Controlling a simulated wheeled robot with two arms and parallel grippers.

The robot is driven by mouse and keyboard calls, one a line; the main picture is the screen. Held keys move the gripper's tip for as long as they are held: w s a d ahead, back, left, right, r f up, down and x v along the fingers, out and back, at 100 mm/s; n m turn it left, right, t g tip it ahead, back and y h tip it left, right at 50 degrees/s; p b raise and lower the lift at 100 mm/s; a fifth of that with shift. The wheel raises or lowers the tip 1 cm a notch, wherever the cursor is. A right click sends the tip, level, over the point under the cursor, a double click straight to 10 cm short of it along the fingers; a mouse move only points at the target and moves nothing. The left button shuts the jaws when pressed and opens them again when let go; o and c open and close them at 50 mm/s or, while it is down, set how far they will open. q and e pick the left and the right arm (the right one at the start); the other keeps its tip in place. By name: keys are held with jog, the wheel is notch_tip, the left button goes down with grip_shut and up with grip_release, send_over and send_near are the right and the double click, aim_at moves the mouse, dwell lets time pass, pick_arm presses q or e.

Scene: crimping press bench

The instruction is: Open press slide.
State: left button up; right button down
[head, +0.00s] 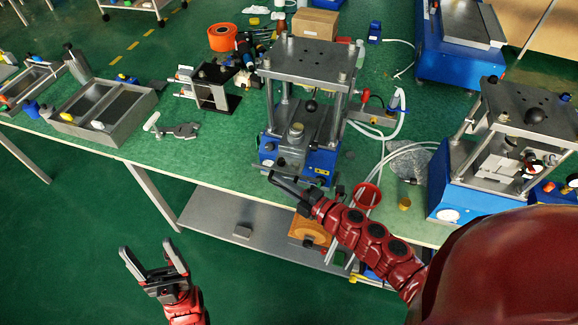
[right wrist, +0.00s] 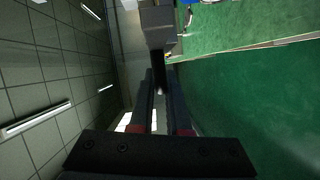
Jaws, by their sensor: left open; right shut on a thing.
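The central press (head: 313,58) has a grey top plate on posts and a blue base. Its grey slide (head: 290,152) shows low at the front, below a small brass-coloured piece. My right gripper (head: 276,180) is at the front of the base, its fingertips at the slide's front end. In the right wrist view, its fingers (right wrist: 158,85) are closed on a dark handle that runs to a grey block (right wrist: 158,25). The exact contact is partly hidden by the fingers. My left gripper (head: 152,258) is open and empty, over the floor in front of the bench.
Another press (head: 520,112) stands on the right of the bench. A grey tray (head: 75,122), a metal clamp (head: 178,130) and an orange roll (head: 222,36) lie to the left. A red ring-shaped holder (head: 367,195) is at the front edge. The floor before the bench is clear at left.

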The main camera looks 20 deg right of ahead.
jog(key=s+a, duration=0.2)
jog(key=s, duration=0.1)
jog(key=s+a, duration=0.1)
jog(key=shift+s+f, duration=0.1)
jog(key=shift+s, duration=0.15)
jog(key=c, duration=1.2)
grip_release()
jog(key=o, duration=0.3)
jog(key=shift+s+a, duration=0.15)
